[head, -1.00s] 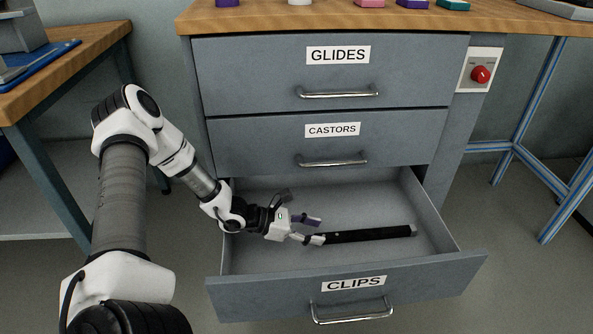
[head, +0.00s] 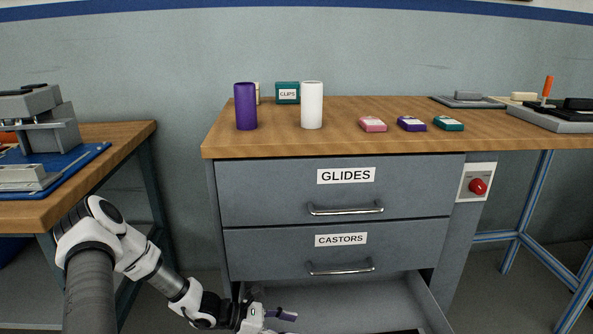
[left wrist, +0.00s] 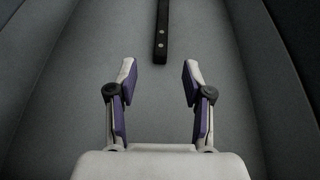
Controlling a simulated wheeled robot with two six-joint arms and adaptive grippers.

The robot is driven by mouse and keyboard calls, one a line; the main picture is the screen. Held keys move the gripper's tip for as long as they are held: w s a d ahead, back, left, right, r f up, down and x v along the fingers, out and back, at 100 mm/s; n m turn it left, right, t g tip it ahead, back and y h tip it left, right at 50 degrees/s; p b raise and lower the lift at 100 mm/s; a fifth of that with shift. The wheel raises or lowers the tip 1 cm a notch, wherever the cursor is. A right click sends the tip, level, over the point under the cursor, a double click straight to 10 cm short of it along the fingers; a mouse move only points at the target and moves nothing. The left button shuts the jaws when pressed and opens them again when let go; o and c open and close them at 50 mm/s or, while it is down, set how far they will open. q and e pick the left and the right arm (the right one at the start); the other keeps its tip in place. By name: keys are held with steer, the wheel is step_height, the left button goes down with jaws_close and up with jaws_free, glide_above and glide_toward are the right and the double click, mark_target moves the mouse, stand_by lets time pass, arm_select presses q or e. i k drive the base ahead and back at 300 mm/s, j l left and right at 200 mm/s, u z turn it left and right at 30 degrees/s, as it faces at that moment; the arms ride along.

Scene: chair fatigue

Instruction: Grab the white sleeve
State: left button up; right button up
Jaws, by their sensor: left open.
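The white sleeve (head: 312,105) is an upright white cylinder on the wooden cabinet top, to the right of an upright purple cylinder (head: 246,106). My left gripper (head: 283,325) is low in the open bottom drawer, well below the cabinet top and partly cut off by the lower edge of the head view. In the left wrist view my left gripper (left wrist: 160,75) is open and empty, its two purple-padded fingers apart. A black bar (left wrist: 162,30) with two pale dots lies on the drawer floor ahead of the fingers, not between them. My right gripper is not in view.
Pink (head: 373,124), purple (head: 411,124) and teal (head: 448,123) small boxes lie right of the sleeve. A teal CLIPS box (head: 288,93) stands behind. The open drawer (head: 425,300) juts out below. A red knob (head: 478,186) is at the right.

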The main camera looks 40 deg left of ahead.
mark_target(311, 91)
steer(key=u, duration=1.3)
